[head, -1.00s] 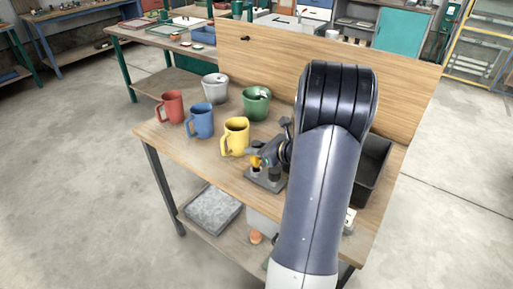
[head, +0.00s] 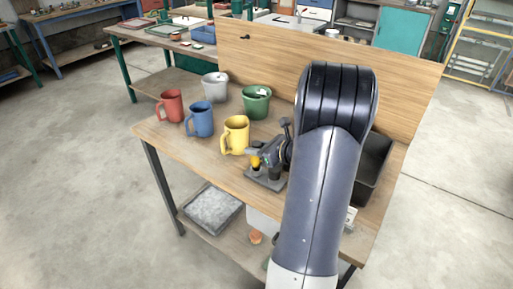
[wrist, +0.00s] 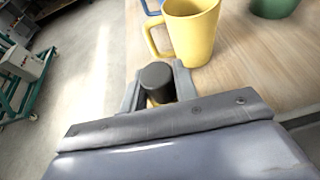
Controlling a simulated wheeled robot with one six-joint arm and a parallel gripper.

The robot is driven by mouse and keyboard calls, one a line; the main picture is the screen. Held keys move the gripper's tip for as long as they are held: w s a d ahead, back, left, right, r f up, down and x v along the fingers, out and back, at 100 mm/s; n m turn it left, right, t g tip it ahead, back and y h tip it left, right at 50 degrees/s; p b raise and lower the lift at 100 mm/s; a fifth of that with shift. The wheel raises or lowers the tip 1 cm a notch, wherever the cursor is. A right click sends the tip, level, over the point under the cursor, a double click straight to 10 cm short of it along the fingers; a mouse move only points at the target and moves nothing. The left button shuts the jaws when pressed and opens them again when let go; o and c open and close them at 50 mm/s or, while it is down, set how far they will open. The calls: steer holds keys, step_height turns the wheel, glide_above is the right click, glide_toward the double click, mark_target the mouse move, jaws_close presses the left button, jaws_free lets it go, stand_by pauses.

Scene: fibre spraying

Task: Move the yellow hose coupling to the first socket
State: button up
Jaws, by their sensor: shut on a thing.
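My gripper (wrist: 158,85) is shut on the yellow hose coupling. In the wrist view the coupling shows as a dark round cap (wrist: 157,76) between the two fingers, with a little yellow below it. In the head view the yellow part of the coupling (head: 255,161) shows at the fingertips, over the left side of a small grey socket block (head: 264,183) on the bench. The sockets are mostly hidden, and I cannot tell whether the coupling is seated in one.
A yellow mug (head: 237,135) stands close behind and left of the block. Blue (head: 201,119) and red (head: 172,105) mugs, a grey pot (head: 215,87) and a green pot (head: 256,102) stand farther back. A black bin (head: 372,168) is right of my arm. A wooden panel (head: 330,75) edges the bench's back.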

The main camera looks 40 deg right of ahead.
steer(key=shift+f+b, duration=1.1)
steer(key=shift+f, duration=0.15)
steer(key=o, duration=1.1)
steer(key=shift+o, duration=0.2)
steer(key=shift+s, duration=0.1)
steer(key=v, duration=1)
steer(key=shift+s+r+b, duration=0.15)
steer(key=shift+s+b, duration=0.15)
steer(key=shift+b, duration=0.05)
steer(key=shift+w+d, duration=0.1)
steer(key=p+x, duration=0.1)
steer(key=x, duration=1)
steer(key=shift+r, duration=0.45)
